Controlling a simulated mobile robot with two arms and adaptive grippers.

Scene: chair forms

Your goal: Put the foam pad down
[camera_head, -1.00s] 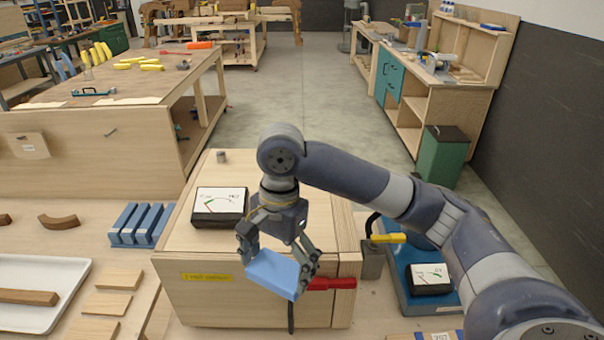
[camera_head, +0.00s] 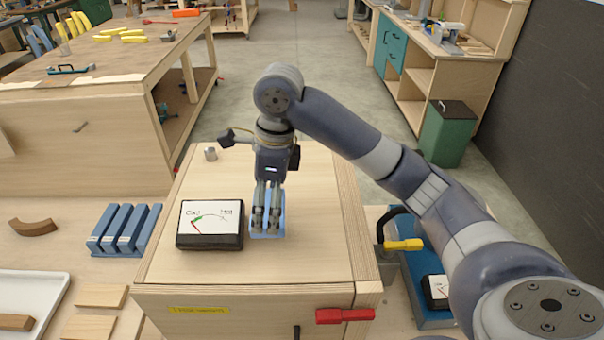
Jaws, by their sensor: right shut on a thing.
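My right gripper (camera_head: 266,226) points down over the wooden box (camera_head: 310,230) and is shut on the light blue foam pad (camera_head: 281,218). The fingers hide much of the pad. The pad is at or just above the box top, right of the black-framed gauge (camera_head: 211,225); I cannot tell whether it touches the wood. My left gripper is not in view.
A small metal cylinder (camera_head: 210,154) stands at the box top's back left. A red handle (camera_head: 345,316) is on the box front. Blue blocks (camera_head: 124,229) stand in a row at left. A yellow-handled clamp (camera_head: 403,245) is at right. The box top right of the pad is clear.

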